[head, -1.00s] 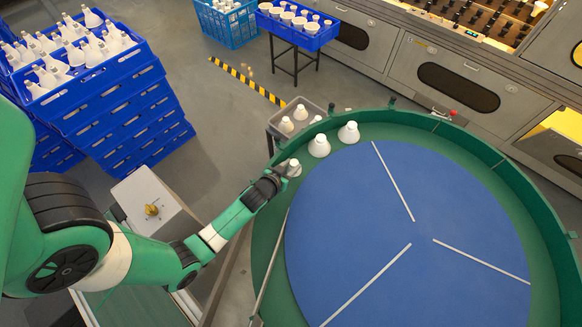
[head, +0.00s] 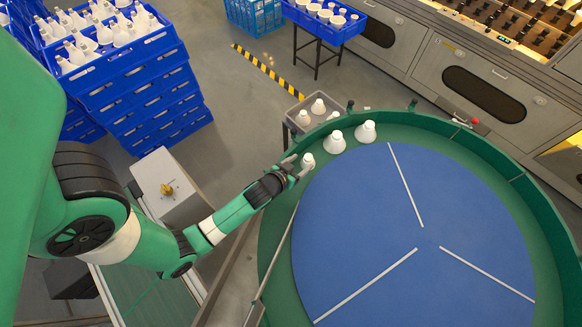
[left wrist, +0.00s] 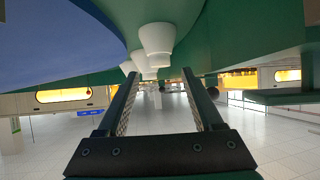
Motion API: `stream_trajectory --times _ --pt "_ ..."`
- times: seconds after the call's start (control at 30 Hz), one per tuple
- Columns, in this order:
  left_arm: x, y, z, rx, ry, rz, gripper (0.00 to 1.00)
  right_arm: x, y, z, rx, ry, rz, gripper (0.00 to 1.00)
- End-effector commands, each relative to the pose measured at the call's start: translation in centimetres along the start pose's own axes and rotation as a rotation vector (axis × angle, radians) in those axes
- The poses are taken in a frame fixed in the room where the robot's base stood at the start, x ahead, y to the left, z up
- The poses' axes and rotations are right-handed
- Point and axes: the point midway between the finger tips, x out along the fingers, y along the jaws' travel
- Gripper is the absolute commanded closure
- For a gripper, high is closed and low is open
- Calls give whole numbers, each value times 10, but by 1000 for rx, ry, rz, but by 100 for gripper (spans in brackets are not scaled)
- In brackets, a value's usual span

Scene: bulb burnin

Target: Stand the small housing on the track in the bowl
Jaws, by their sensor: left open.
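Three white housings stand upright in a row on the green track of the round bowl (head: 262,250). The near, smaller-looking housing (head: 308,160) is closest to my left gripper (head: 294,170); the middle housing (head: 336,141) and the far housing (head: 365,132) are beyond it. My left gripper is open, its fingers just left of the near housing, with nothing seen held. In the left wrist view, which looks upside down, a white housing (left wrist: 157,42) is beyond the parted fingers of the gripper (left wrist: 160,75), with others partly hidden behind it. My right gripper is not in view.
A blue disc (head: 350,220) with white ribs fills the bowl's middle. The raised green rim (head: 480,150) surrounds the track. A grey tray (head: 292,122) with housings stands just outside. Stacked blue crates (head: 150,100) are at the left. The track beyond the far housing is clear.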

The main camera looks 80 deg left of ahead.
Motion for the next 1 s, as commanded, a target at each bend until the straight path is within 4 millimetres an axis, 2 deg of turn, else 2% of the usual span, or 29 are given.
stream_trajectory --times 0.03,0.2,0.4,0.87,0.97,1.0 --pt "-16 0 -2 2 -3 1 32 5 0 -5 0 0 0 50" --pt "-56 0 -1 2 -2 1 32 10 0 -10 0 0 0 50" --pt "-81 0 0 1 -1 -1 32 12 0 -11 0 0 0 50" --pt "-82 2 -4 -1 7 2 32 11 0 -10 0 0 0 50" --pt "-74 16 -35 -6 60 31 32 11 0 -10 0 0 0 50" --pt "-70 27 -58 -9 100 54 32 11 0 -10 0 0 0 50"
